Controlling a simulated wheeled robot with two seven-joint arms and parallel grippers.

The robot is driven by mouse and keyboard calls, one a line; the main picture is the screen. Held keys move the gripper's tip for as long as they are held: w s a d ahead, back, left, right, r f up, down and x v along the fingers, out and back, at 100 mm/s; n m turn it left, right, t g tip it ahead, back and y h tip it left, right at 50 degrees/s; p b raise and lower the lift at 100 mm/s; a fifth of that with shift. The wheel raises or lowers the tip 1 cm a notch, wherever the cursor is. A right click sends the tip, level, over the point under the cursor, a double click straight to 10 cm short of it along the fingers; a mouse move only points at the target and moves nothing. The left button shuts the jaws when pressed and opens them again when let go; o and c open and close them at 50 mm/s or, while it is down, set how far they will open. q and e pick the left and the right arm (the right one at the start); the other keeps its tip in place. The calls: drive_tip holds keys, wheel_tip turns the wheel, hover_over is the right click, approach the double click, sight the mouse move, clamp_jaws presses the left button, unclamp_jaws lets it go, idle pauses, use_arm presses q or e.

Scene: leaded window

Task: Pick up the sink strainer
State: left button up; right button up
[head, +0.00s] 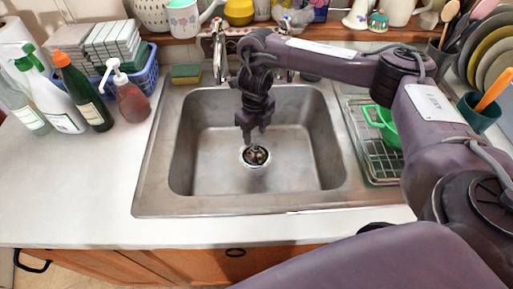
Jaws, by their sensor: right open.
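The sink strainer (256,157) is a small round metal basket with a pale rim, seated at the drain on the bottom of the steel sink (212,165). My right gripper (251,136) points down into the sink from above. Its open fingertips appear just above the strainer in the picture, and I cannot tell the exact gap in height. Nothing shows between the fingers. My left gripper is not in view.
A faucet (219,50) stands behind the sink, partly beside my arm. Several bottles, one a red soap pump (132,100), stand on the left counter. A wire rack (366,150) with a green colander (382,125) is at the right. The sink basin is otherwise empty.

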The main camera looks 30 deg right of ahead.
sight(255, 147)
drive_tip(key=f, duration=0.2)
drive_tip(key=shift+s+f, duration=0.2)
drive_tip(key=shift+f, duration=0.15)
wheel_tip(255, 147, down, 5)
drive_tip(key=shift+p, duration=0.45)
drive_tip(key=shift+c, duration=0.5)
clamp_jaws()
